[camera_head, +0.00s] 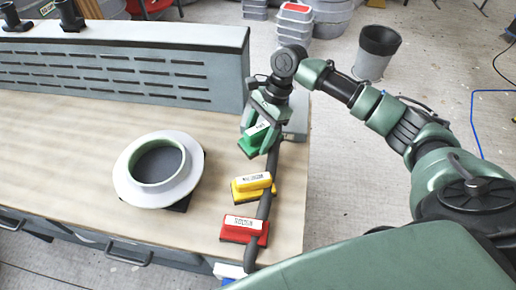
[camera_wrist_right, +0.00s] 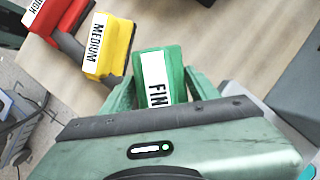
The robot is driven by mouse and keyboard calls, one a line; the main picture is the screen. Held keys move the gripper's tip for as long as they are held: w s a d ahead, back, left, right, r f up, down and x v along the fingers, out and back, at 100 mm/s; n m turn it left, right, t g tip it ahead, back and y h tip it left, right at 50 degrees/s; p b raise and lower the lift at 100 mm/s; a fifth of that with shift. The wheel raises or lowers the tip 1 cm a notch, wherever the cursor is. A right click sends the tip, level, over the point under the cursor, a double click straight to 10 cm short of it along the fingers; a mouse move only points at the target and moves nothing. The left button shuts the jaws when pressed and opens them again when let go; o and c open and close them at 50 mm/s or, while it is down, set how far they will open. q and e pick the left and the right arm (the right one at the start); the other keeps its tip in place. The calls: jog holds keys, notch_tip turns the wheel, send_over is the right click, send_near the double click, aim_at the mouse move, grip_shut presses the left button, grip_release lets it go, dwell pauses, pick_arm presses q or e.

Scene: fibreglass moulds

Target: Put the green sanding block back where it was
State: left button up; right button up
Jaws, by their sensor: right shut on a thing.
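The green sanding block (camera_head: 249,149) is at the right part of the bench, behind the yellow block (camera_head: 262,194). It also shows in the right wrist view (camera_wrist_right: 174,62), with a white label reading "FIN", partly cut off by my gripper. My right gripper (camera_head: 262,135) is shut on the green block, one finger on each side of it. I cannot tell whether its underside touches the bench. The yellow block, labelled "MEDIUM" in the right wrist view (camera_wrist_right: 122,50), and the red block (camera_head: 232,237) stand nearer the front. My left gripper is not in view.
A white ring-shaped mould (camera_head: 124,178) sits on a dark base to the left. A dark hose-like bar (camera_head: 265,208) runs along the blocks' right side. A slotted grey panel (camera_head: 150,78) closes the back. A bin (camera_head: 372,58) stands on the floor beyond the bench's right edge.

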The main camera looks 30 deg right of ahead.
aim_at(253, 161)
jog(key=shift+f, duration=3.2)
jog(key=shift+f+p, duration=0.1)
jog(key=shift+p, duration=0.3)
jog(key=o, duration=1.3)
jog(key=shift+d+r, duration=0.1)
jog(key=shift+r, duration=0.2)
jog(key=b+v, duration=0.2)
jog(key=v, duration=0.9)
jog(key=shift+r+b, duration=0.3)
jog(key=shift+d, duration=0.1)
